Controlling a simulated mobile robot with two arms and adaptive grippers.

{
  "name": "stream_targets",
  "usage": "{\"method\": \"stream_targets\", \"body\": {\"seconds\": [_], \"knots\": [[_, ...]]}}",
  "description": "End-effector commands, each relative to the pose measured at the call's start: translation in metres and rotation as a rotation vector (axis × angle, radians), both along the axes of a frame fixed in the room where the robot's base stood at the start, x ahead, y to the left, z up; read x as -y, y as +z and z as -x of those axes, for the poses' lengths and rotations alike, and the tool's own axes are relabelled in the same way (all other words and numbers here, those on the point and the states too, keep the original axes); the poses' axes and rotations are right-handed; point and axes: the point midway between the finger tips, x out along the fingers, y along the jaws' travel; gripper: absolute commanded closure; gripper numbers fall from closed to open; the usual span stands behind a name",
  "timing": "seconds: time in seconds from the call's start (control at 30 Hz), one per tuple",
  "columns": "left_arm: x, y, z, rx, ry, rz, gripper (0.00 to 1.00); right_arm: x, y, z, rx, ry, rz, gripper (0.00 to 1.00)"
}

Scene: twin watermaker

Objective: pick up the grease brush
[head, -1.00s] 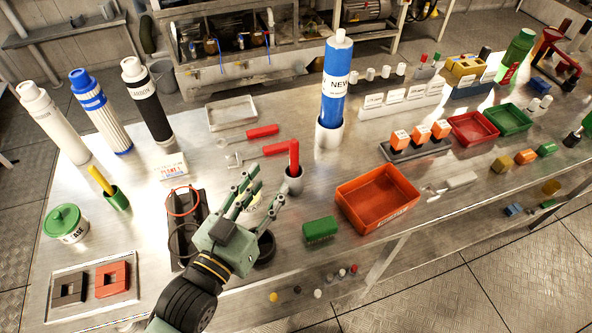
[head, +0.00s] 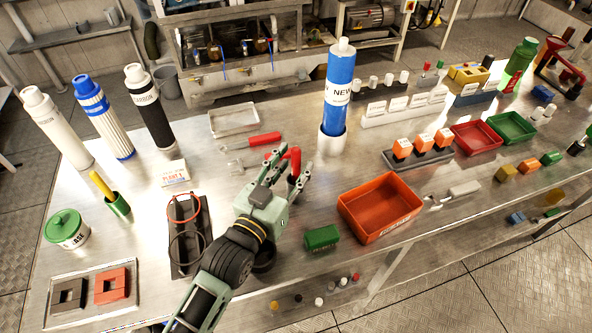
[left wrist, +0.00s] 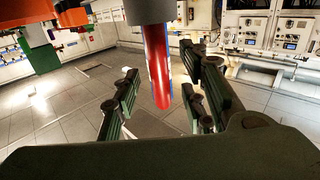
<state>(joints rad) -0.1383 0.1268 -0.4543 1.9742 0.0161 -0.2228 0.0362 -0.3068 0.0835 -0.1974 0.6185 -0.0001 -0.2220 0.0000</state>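A red handle (head: 292,154) stands in a small grey cup (head: 293,183); its lower end is hidden, so I cannot tell if it is the grease brush. A yellow handle (head: 102,183) leans in a green cup (head: 118,207) at the left, near the grease tub (head: 67,229) with a green lid. My left gripper (head: 288,165) is at the red handle, fingers apart. In the left wrist view the red handle (left wrist: 160,75) hangs down from the grey cup (left wrist: 150,10), between the open fingers (left wrist: 166,92), with gaps showing. My right gripper is not in view.
An orange bin (head: 349,208) and a green block (head: 321,238) sit right of my gripper. A tall blue cartridge (head: 340,95) stands behind it. A red-handled tool (head: 264,139) lies behind left. A dark stand with rings (head: 174,256) is at left.

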Motion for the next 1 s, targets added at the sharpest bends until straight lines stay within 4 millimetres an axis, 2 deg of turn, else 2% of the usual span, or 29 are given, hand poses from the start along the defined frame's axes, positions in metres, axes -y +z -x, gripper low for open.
{"method": "stream_targets", "body": {"seconds": [0.13,0.4,0.83,1.0], "knots": [[0.0074,0.0006,-0.0139,0.0,0.0,0.001,0.61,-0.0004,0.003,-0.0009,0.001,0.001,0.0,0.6],[0.0081,-0.0001,-0.0155,0.0,0.0,0.0,0.62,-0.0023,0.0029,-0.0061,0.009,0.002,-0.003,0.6],[0.0079,-0.0002,-0.0153,0.0,0.0,0.0,1.0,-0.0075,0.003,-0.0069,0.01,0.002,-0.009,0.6],[0.0079,0.0,-0.0153,0.0,0.0,0.0,1.0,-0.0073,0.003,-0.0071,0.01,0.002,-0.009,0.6]]}}
